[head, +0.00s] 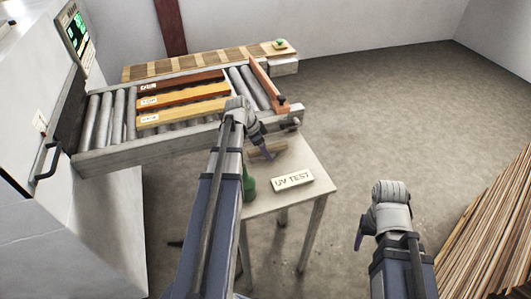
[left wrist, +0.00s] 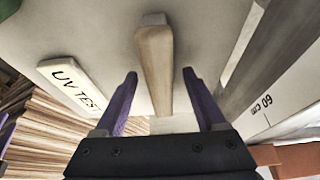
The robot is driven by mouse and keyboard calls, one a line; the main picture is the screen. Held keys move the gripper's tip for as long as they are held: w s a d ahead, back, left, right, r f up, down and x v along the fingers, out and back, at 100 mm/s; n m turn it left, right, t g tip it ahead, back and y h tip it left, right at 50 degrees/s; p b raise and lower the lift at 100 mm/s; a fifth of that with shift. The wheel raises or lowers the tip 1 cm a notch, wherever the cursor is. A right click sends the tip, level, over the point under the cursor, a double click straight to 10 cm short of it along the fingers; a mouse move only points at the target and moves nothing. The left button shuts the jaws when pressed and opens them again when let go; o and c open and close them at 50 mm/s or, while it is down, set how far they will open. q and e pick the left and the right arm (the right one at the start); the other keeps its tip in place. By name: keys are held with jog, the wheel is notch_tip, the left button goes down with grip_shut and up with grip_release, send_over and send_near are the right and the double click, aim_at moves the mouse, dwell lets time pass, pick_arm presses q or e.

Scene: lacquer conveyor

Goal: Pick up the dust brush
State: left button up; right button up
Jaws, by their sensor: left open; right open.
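The dust brush shows as a pale wooden handle (head: 272,149) on the small table (head: 285,155), partly hidden by my left gripper (head: 264,148). In the left wrist view the wooden handle (left wrist: 155,62) lies between the two purple fingers of the left gripper (left wrist: 160,76). The fingers are spread, with a gap on each side of the handle, and are not closed on it. The brush's bristles cannot be made out. My right gripper (head: 359,238) is open and empty, over the floor right of the table.
Behind is a roller conveyor (head: 110,115) carrying several boards (head: 185,96). A plank stack (head: 490,235) is at right. The floor between is clear.

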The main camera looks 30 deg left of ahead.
pick_arm(q)
jog(key=shift+f, duration=0.25)
jog(key=shift+c, duration=0.4)
grip_shut()
dwell(0.4)
